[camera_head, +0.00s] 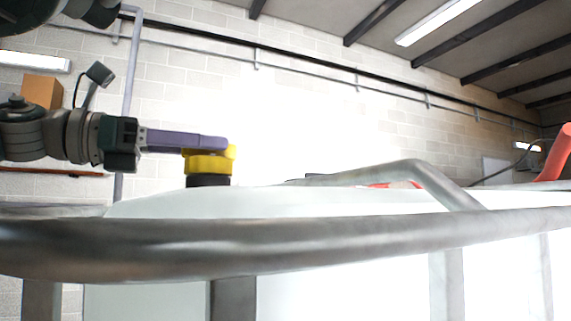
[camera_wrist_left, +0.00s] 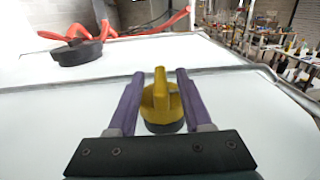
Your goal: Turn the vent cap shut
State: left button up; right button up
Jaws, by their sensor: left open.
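The vent cap is a yellow round knob with a raised grip (camera_head: 209,163) on a short black neck, standing on top of the white tank (camera_head: 270,202). It also shows in the left wrist view (camera_wrist_left: 161,103), between the two purple fingers. My left gripper (camera_head: 215,143) comes in from the left at the cap's height. In the left wrist view my left gripper (camera_wrist_left: 156,78) is open, with one finger on each side of the cap. Gaps show between the fingers and the cap's raised grip. My right gripper is not in view.
A thick grey metal rail (camera_head: 300,243) runs across the front of the tank. A black round lid (camera_wrist_left: 77,52) and red pipes (camera_wrist_left: 125,18) lie beyond the cap. Cluttered shelves (camera_wrist_left: 275,45) stand at the far right.

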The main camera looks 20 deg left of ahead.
pick_arm(q)
jog(key=b+v, duration=0.2)
jog(key=v, duration=0.1)
jog(key=b+v, duration=0.1)
jog(key=shift+s+a+f, duration=0.2)
jog(key=shift+f, duration=0.2)
jog(key=shift+s+a+r+b, duration=0.3)
jog(key=shift+s+b, duration=0.1)
jog(key=shift+b, duration=0.15)
jog(key=shift+s+r, duration=0.1)
jog(key=shift+r, duration=0.05)
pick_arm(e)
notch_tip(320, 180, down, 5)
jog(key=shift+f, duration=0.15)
pick_arm(q)
jog(key=shift+a, duration=0.15)
